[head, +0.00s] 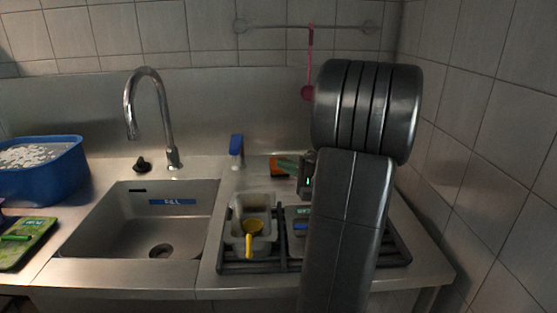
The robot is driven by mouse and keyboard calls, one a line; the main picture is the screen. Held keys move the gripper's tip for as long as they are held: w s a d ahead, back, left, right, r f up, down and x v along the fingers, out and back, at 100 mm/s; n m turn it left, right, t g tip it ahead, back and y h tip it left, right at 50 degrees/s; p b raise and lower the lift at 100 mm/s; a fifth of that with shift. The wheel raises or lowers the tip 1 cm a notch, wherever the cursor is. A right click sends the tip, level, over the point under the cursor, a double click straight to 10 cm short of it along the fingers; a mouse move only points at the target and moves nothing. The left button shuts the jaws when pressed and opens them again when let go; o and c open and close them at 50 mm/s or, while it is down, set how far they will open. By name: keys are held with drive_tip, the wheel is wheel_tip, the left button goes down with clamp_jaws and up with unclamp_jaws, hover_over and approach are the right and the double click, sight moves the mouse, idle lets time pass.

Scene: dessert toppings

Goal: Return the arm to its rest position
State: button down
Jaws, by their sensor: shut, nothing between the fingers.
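My arm rises in front of the right side of the counter, with a thick dark joint at the top and a long link running down to the bottom edge. A small dark part with a green light shows at the left edge of the link; I cannot tell what it is. My gripper cannot be made out and appears hidden behind my arm. I see nothing held.
A grey container (238,243) with a yellow-handled utensil (249,238) stands on a black rack (282,266). Left are a sink (120,222), faucet (131,105) and blue tub (62,172). A blue item (236,146) stands behind. A tiled wall is right.

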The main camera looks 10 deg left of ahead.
drive_tip(key=shift+d, duration=0.1)
idle(0.3)
drive_tip(key=p+x, duration=0.1)
drive_tip(key=x, duration=1.1)
drive_tip(key=shift+s+a+p, duration=0.25)
drive_tip(key=shift+s+p, duration=0.15)
